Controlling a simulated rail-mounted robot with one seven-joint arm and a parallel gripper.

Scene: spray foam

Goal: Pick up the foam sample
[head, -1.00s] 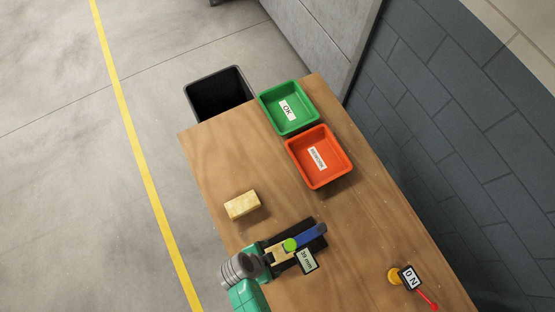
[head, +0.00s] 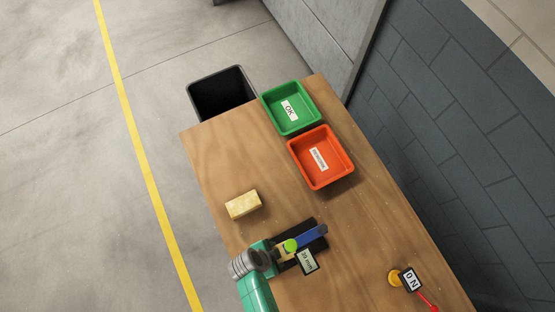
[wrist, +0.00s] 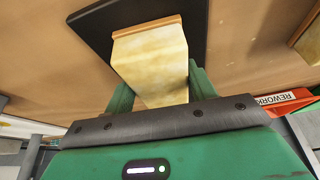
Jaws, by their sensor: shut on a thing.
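A pale yellow foam block (wrist: 152,62) with a tan end fills the middle of the wrist view. My gripper (wrist: 158,88) is shut on it, one green finger on each side. In the head view my gripper (head: 275,254) is at the black measuring plate (head: 318,245), and only a small part of the held foam (head: 283,255) shows there. I cannot tell whether the foam touches the plate. A second pale yellow foam block (head: 243,205) lies free on the table, left of the plate.
The measuring device has a blue bar (head: 312,236), a green knob (head: 290,245) and a display (head: 307,261). A green OK tray (head: 271,109) and an orange rework tray (head: 298,164) stand at the far end. A black bin (head: 195,103) is beyond. A yellow button (head: 394,277) is at right.

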